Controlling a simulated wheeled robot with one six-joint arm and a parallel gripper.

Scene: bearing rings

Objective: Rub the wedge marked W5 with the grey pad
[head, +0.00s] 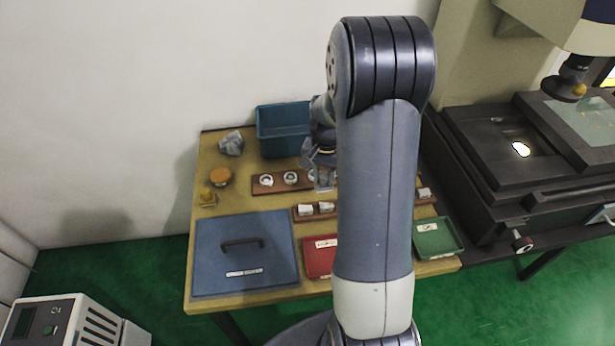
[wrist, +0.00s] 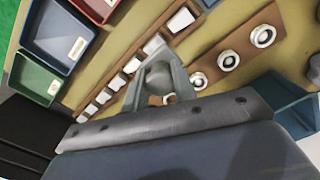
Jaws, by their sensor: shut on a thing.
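My gripper (wrist: 160,76) is shut on a grey piece (wrist: 159,71), which looks like the grey pad; the fingers partly hide it. In the head view my gripper (head: 323,172) hangs over the middle of the table, between the ring board and the wedge board. White wedges stand in a row on a brown board; some show in the head view (head: 306,210) and several in the wrist view (wrist: 181,19). Their marks are too small to read, so I cannot tell which is W5. I cannot tell whether the grey piece touches a wedge.
White rings (wrist: 228,60) sit on a second brown board. A blue bin (head: 283,131) stands behind. A red tray (head: 319,258), a blue tray (wrist: 58,36) and a green tray (head: 437,238) line the front. A blue lid (head: 243,270), grey cloth (head: 231,143) and orange round thing (head: 220,176) lie left.

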